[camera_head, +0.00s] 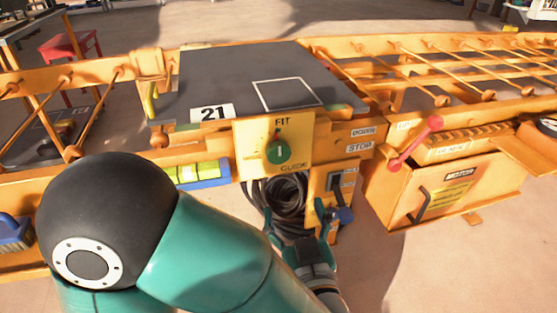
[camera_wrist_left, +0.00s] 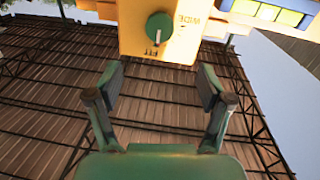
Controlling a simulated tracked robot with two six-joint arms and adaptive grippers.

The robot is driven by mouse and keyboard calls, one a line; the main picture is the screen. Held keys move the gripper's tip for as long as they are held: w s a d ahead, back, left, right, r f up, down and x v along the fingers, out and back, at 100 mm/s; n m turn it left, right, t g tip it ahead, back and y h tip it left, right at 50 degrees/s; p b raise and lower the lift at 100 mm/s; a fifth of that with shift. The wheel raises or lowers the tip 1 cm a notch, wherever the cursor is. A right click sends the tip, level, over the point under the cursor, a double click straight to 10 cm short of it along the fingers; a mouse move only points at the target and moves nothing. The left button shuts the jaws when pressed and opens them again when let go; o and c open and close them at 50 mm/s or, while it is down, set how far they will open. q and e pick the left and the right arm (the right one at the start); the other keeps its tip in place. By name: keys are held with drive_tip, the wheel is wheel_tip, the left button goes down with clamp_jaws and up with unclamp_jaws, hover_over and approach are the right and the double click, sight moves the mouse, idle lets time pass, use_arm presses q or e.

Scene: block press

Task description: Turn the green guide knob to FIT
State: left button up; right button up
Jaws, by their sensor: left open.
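The round green guide knob (camera_head: 280,151) sits on a yellow plate (camera_head: 300,165) on the front of the press, with FIT above it and GUIDE below. Its white line stands about upright, toward FIT. The knob also shows in the left wrist view (camera_wrist_left: 159,27), upside down, with the line toward the FIT lettering. My left gripper (camera_head: 296,218) is below the knob, apart from it. In the left wrist view its fingers (camera_wrist_left: 160,78) are spread with nothing between them. My right gripper is not in view.
Coiled black hose (camera_head: 285,197) hangs below the plate. To its right are a STOP label (camera_head: 359,147) and a box with a red-handled lever (camera_head: 415,143). A dark plate (camera_head: 225,75) marked 21 lies on top. A blue-framed level (camera_head: 203,173) is left of the knob.

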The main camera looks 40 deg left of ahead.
use_arm(q)
drive_tip(key=p, duration=0.4)
approach(280, 158)
drive_tip(key=a, duration=0.1)
drive_tip(key=b+x, duration=0.2)
drive_tip(key=x, duration=0.6)
drive_tip(key=shift+w+d, duration=0.15)
drive_tip(key=shift+d, duration=0.05)
drive_tip(key=shift+w+a, duration=0.35)
drive_tip(key=shift+w, duration=0.1)
drive_tip(key=c, duration=1.2)
drive_tip(key=shift+o, duration=0.2)
drive_tip(key=shift+r+m+p, duration=0.2)
drive_tip(key=shift+m+p, duration=0.4)
drive_tip(key=shift+p, duration=0.2)
drive_tip(key=shift+f, duration=0.15)
drive_tip(key=o, duration=1.2)
drive_tip(key=shift+c, duration=0.2)
